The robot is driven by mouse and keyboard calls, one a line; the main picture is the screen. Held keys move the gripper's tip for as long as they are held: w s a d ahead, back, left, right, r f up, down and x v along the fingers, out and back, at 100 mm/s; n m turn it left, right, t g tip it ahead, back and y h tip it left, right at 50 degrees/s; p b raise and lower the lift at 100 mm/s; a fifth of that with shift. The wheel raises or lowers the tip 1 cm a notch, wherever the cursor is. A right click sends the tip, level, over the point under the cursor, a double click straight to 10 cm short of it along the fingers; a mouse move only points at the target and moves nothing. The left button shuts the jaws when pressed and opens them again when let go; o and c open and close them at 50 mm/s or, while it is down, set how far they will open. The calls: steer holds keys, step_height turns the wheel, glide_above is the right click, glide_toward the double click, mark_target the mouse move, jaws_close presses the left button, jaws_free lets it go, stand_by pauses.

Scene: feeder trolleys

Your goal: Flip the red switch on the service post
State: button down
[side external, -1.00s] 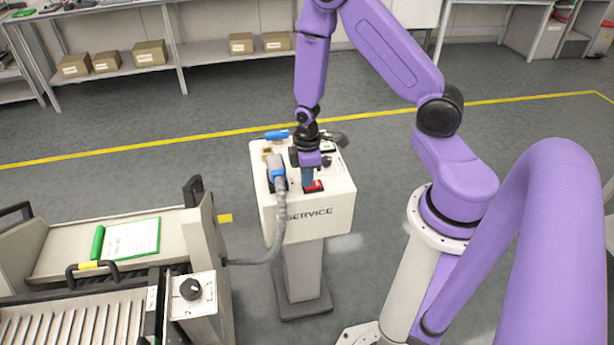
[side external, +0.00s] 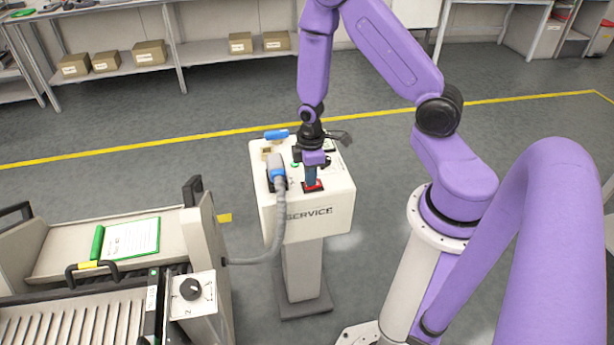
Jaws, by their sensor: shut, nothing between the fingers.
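The service post (side external: 318,223) is a pale box on a pedestal, with "SERVICE" on its front face. The red switch (side external: 313,188) sits on its top near the front edge, and only part of its red shows. My gripper (side external: 312,183) is shut and points straight down over the switch. Its fingertips are at the switch and hide the middle of it. I cannot tell whether they press on it or which way the switch is tipped.
A blue-and-grey plug with a grey hose (side external: 282,218) stands on the post just left of my gripper. A blue handle (side external: 276,135) is at the post's back left. A trolley (side external: 205,250) with a clipboard (side external: 130,240) stands at the left.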

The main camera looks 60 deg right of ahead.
steer(key=shift+s+d+r, duration=0.1)
steer(key=shift+r, duration=0.1)
stand_by(0.3)
step_height(320, 180, up, 14)
steer(key=w+a, duration=0.2)
steer(key=shift+f, duration=0.25)
steer(key=shift+s, duration=0.1)
stand_by(0.4)
